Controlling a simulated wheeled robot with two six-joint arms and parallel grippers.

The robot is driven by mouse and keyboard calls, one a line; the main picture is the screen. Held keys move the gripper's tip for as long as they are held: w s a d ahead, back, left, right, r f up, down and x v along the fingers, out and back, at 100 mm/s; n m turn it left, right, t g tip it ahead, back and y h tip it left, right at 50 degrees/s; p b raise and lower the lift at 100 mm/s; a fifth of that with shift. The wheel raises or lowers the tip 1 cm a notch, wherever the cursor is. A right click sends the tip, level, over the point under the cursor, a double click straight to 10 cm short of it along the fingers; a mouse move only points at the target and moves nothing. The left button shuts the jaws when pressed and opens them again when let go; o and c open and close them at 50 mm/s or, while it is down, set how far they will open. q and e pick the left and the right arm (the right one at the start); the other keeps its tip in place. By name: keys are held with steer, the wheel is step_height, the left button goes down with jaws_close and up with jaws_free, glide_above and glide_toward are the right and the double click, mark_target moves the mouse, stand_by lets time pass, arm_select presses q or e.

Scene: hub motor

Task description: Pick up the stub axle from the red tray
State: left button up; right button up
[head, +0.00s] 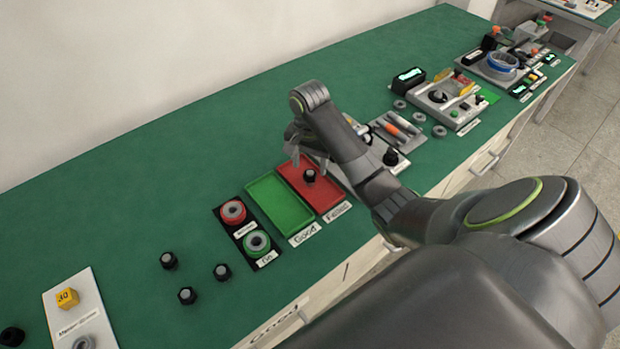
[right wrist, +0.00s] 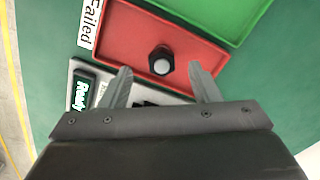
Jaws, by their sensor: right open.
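The stub axle (head: 310,176) is a small black part with a grey top, upright in the red tray (head: 327,203). In the right wrist view the stub axle (right wrist: 161,61) stands in the red tray (right wrist: 117,50), ahead of my fingertips and roughly between their lines. My right gripper (head: 303,160) is over the back of the red tray. In the right wrist view my right gripper (right wrist: 160,76) has its fingers spread, with nothing between them. The axle's lower part is partly hidden by its top in the wrist view. My left gripper is not in view.
The green tray (head: 280,202) lies left of the red tray. Several similar black parts (head: 187,295) stand on the green table. A grey fixture (head: 392,157) is close on the right.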

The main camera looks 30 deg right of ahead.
mark_target(310, 172)
steer(key=shift+w+d+f+b, duration=0.15)
steer(key=shift+w+f+b, duration=0.05)
steer(key=shift+f+b, duration=0.75)
steer(key=shift+w+d+f+b, duration=0.15)
steer(key=shift+f+b, duration=0.65)
steer(key=shift+b, duration=0.2)
steer(key=shift+f+p, duration=0.35)
steer(key=shift+f, duration=0.45)
steer(key=c, duration=1.1)
jaws_close()
steer(key=shift+r, duration=0.15)
